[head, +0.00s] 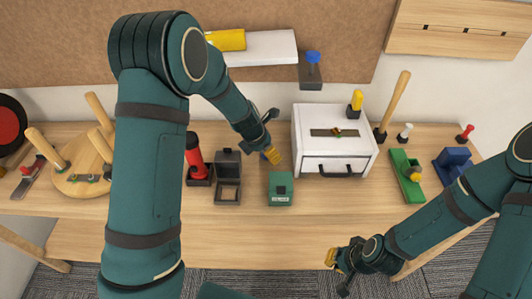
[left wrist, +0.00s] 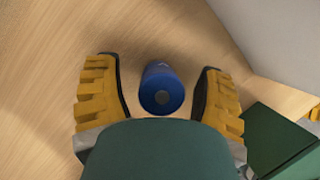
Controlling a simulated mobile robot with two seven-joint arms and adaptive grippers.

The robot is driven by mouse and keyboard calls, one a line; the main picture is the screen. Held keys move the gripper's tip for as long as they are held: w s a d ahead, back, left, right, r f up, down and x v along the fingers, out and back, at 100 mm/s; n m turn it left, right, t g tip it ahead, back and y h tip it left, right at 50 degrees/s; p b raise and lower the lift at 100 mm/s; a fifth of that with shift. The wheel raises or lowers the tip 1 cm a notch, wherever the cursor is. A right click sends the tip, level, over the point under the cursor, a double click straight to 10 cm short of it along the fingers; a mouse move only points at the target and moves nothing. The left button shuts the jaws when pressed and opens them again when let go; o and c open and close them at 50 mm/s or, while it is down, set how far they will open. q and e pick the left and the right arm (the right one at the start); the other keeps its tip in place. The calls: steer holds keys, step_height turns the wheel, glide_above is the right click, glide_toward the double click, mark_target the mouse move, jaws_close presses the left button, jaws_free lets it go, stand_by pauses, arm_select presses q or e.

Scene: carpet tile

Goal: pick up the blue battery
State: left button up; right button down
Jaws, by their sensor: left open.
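The blue battery (left wrist: 161,88) stands on the wooden table, seen nearly end-on in the left wrist view. It is between the two yellow fingers of my left gripper (left wrist: 160,98), with a gap on each side. In the head view my left gripper (head: 272,156) points down at the table, left of the white drawer box, and mostly hides the battery. My right gripper (head: 334,261) is low in front of the table's front edge, away from the battery. Its finger opening is too small to make out.
A green box (head: 281,190) stands close to my left gripper, with the white drawer box (head: 335,165) to its right. A dark open-lidded box (head: 228,180) and a red flashlight-like object (head: 194,155) stand left. The table front is clear.

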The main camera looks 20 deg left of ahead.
arm_select(q)
steer(key=shift+w+d+f, duration=0.1)
steer(key=shift+w+f, duration=0.1)
steer(key=shift+f, duration=0.35)
steer(key=shift+r, duration=0.1)
steer(key=shift+c, duration=0.4)
jaws_close()
